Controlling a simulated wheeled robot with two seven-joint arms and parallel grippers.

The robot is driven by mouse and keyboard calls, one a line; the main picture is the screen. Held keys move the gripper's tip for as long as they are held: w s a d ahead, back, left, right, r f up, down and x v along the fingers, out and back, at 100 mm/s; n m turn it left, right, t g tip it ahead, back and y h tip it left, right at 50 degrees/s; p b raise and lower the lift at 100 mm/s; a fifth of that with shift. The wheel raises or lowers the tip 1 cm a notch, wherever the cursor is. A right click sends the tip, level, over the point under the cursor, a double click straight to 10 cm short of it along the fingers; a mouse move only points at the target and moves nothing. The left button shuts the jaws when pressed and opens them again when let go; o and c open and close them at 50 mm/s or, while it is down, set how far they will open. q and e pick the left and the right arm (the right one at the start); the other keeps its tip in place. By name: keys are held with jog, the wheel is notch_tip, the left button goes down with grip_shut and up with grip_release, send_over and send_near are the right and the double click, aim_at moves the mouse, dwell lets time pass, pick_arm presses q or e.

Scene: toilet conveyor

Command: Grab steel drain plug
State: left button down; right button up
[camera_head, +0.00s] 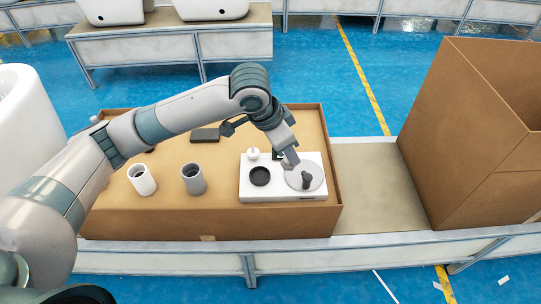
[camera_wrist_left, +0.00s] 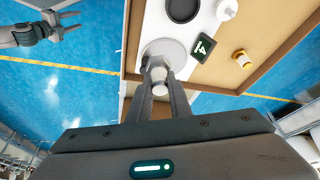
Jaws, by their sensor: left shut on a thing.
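The steel drain plug (camera_wrist_left: 158,72) shows in the left wrist view as a pale metal stem between my left fingertips, over a round grey disc (camera_wrist_left: 170,48). My left gripper (camera_wrist_left: 160,80) is shut on it. In the head view my left gripper (camera_head: 291,162) points down at the right part of a white tray (camera_head: 272,195). The grey disc there (camera_head: 316,171) has a dark upright piece (camera_head: 306,180) in front of the fingers. The fingers partly hide the plug. My right gripper (camera_wrist_left: 72,23) shows at the top left of the wrist view, apart from the tray, open and empty.
The tray stands in a shallow cardboard box (camera_head: 160,222) on a conveyor (camera_head: 360,170). It also holds a black ring (camera_head: 260,176) and a white part (camera_head: 253,154). A white cup (camera_head: 141,180) and a grey cup (camera_head: 194,179) stand left. A tall carton (camera_head: 455,145) is at right.

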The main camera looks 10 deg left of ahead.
pick_arm(q)
jog(key=d+r, duration=0.2)
jog(key=d, duration=0.1)
jog(key=shift+s+d+r, duration=0.1)
jog(key=shift+s+d, duration=0.05)
jog(key=shift+d, duration=0.1)
pick_arm(e)
jog(key=shift+d, duration=0.1)
jog(key=shift+w+r, duration=0.1)
jog(key=shift+w, duration=0.3)
